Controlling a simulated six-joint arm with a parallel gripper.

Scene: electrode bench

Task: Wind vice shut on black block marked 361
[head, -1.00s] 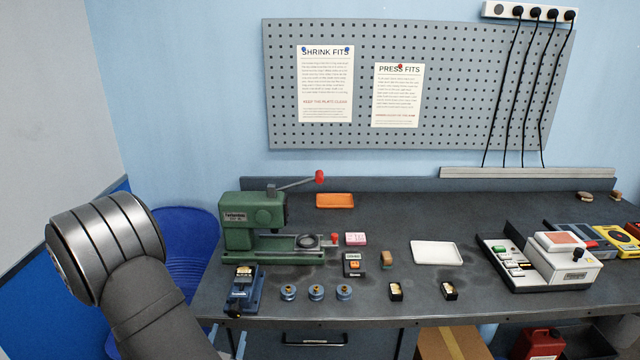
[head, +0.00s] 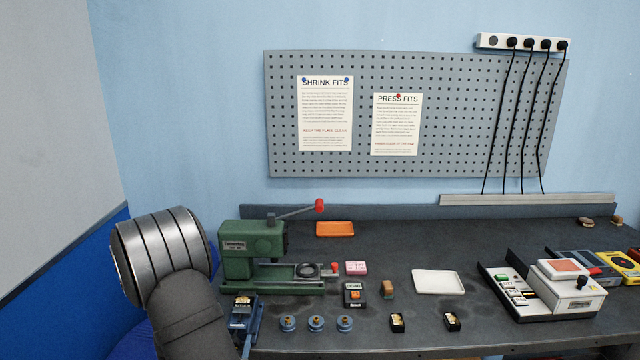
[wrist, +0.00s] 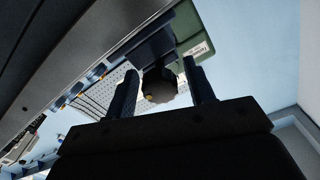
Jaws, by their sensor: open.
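The blue vice (head: 240,325) stands at the bench's front left, partly covered by my arm in the head view. A black block with a pale label (head: 243,301) sits at its top; its marking is too small to read. In the wrist view a dark round knob with a yellow dot (wrist: 158,86) shows between the fingers of my gripper (wrist: 160,70). The fingers are open, one on each side of the knob, with visible gaps. Whether the knob lies fully between the fingertips in depth, I cannot tell. In the head view my gripper is mostly hidden behind my arm.
A green press (head: 250,255) with a red-tipped lever stands behind the vice. Several blue round pieces (head: 316,323) are in a row to the right. Dark blocks (head: 397,322), a white tray (head: 438,283) and an orange tray (head: 335,229) lie further off.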

